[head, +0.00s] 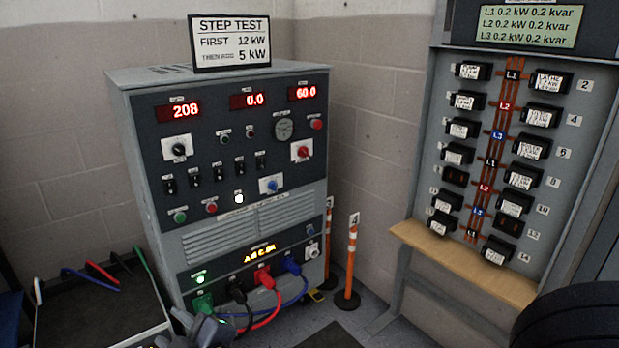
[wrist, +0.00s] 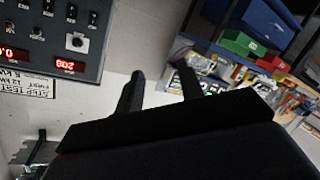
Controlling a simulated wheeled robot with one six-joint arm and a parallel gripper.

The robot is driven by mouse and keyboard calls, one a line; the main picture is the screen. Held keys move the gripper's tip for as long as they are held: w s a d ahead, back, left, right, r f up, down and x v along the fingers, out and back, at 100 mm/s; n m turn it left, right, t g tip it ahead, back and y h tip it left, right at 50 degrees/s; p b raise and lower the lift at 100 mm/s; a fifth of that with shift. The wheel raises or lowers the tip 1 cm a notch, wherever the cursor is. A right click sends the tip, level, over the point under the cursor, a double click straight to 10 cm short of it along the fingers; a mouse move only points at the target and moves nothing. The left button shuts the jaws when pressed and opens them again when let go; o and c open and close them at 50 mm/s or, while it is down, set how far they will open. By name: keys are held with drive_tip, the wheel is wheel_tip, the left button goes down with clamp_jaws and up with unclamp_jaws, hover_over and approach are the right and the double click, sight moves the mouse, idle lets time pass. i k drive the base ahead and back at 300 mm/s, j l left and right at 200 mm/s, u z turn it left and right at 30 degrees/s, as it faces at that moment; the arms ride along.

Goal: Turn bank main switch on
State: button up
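The grey load bank cabinet (head: 120,95) stands left of centre in the head view, with red displays reading 208, 0.0 and 60.0. Its panel has a black rotary knob (head: 178,148), a red rotary knob (head: 302,151), a blue knob (head: 270,185) and a row of small toggles (head: 218,172). The labels are too small to read, so I cannot tell which is the main switch. In the wrist view the cabinet panel (wrist: 45,50) shows upside down at upper left. My gripper (wrist: 160,72) is open and empty, its two dark fingers apart, away from the panel.
A breaker panel (head: 430,130) with several black breakers stands at right above a wooden ledge (head: 465,263). Coloured cables (head: 268,310) run from the cabinet's base. Orange-and-white posts (head: 352,255) stand beside it. A STEP TEST sign (head: 230,41) sits on top. Shelved bins (wrist: 255,25) show in the wrist view.

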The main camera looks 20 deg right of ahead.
sight(303, 152)
drive_tip(key=i+l+z, duration=0.2)
drive_tip(key=i+l, duration=0.35)
drive_tip(key=i+l+z, duration=0.15)
drive_tip(key=i+l, duration=0.45)
drive_tip(key=i+l+z, duration=0.2)
drive_tip(key=i+l, duration=0.3)
drive_tip(key=i, duration=0.15)
